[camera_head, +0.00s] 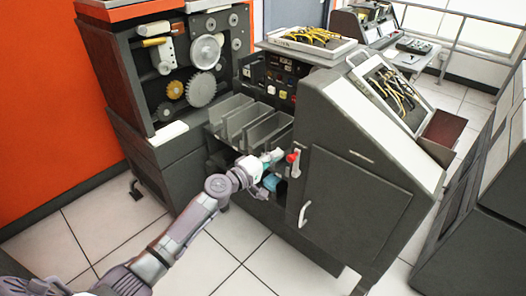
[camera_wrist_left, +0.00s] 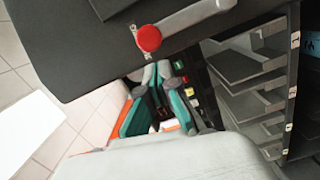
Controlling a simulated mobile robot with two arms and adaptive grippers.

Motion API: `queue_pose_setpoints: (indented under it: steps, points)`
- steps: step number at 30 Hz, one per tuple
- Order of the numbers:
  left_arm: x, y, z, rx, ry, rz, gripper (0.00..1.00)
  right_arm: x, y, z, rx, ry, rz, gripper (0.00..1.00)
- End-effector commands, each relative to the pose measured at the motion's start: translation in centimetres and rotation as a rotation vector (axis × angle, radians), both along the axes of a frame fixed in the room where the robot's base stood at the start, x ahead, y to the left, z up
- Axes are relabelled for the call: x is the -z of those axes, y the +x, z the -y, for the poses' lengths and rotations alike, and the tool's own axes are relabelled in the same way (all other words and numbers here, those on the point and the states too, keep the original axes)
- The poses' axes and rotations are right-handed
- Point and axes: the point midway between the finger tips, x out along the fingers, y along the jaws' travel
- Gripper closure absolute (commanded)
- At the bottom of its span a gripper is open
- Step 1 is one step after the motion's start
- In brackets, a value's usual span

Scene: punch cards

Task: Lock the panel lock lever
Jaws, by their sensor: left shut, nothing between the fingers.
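The panel lock lever shows in the head view as a red knob (camera_head: 292,157) at the upper left edge of the dark cabinet front. In the left wrist view, the lever (camera_wrist_left: 185,22) is a light grey bar running from a round red hub up and to the right across a dark panel. My left gripper (camera_head: 275,169) is shut and empty just left of the red knob. In the left wrist view, the gripper (camera_wrist_left: 157,72) has grey and teal fingers below the red hub. I cannot tell whether they touch the lever. My right gripper is not in view.
The cabinet door (camera_head: 350,205) has a white handle (camera_head: 304,213). Grey card slots (camera_head: 245,120) stand behind my left gripper. A gear machine (camera_head: 190,75) stands at the left against an orange wall. Tiled floor (camera_head: 240,240) is clear in front.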

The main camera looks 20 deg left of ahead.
Motion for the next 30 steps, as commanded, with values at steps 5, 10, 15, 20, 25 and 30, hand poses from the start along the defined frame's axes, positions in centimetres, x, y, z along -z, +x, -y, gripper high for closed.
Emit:
queue_pose_setpoints:
  steps: [5,10,15,20,25,30]
  points:
    - [0.1,-0.2,0.9,-0.001,0.001,0.001,1.00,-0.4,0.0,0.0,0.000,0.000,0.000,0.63]
    - [0.2,-0.2,1.0,-0.001,0.001,0.001,1.00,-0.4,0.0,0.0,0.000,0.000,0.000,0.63]
    - [0.2,-0.2,1.0,0.000,0.002,0.001,1.00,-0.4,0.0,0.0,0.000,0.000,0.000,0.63]
    - [0.1,-0.3,1.2,0.000,0.018,0.008,1.00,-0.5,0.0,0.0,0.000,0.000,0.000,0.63]
    - [0.0,-0.4,1.5,0.001,0.053,0.020,1.00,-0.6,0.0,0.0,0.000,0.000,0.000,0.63]
    - [-0.1,-0.5,1.8,0.001,0.074,0.028,1.00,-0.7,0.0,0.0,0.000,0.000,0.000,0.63]
